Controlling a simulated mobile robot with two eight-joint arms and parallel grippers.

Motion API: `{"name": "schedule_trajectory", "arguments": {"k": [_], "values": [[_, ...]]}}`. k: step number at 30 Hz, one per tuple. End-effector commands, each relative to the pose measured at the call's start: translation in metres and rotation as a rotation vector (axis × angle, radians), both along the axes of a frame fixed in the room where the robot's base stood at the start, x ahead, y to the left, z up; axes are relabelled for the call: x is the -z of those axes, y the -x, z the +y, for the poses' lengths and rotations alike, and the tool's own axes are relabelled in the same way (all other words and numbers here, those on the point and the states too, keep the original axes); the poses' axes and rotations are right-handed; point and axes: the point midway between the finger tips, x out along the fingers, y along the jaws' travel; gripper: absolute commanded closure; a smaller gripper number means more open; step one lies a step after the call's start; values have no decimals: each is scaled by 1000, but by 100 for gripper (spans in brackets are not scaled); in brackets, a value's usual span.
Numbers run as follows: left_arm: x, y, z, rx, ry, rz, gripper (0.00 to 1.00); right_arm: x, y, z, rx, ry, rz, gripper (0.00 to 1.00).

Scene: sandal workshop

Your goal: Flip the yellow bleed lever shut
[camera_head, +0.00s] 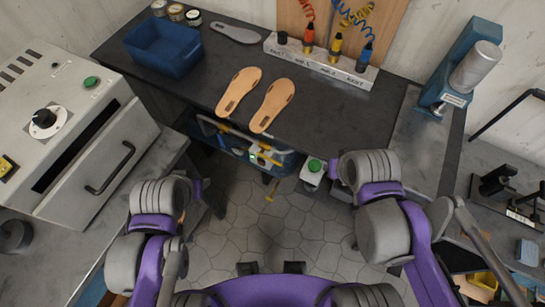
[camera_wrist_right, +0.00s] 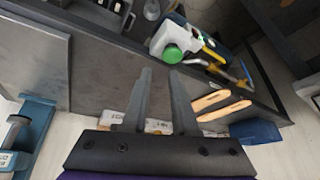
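A white box with a green button (camera_head: 314,165) sits between the lever and my right gripper. Two tan soles (camera_head: 270,106) lie on the bench. A blue bin (camera_head: 163,48) and a driver rack (camera_head: 320,62) stand behind. The tiled floor (camera_head: 235,235) is clear.

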Motion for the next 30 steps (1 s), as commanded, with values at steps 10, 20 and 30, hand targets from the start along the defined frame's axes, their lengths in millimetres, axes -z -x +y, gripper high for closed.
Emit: {"name": "schedule_trajectory", "arguments": {"k": [10, 20, 30], "values": [[61, 21, 0, 0, 0, 40, 50, 0, -63, 66, 225, -117, 260, 100], [88, 27, 0, 0, 0, 52, 50, 6, -104, 122, 413, -128, 414, 100], [90, 28, 0, 0, 0, 53, 50, 6, -109, 131, 447, -126, 436, 100]]}}
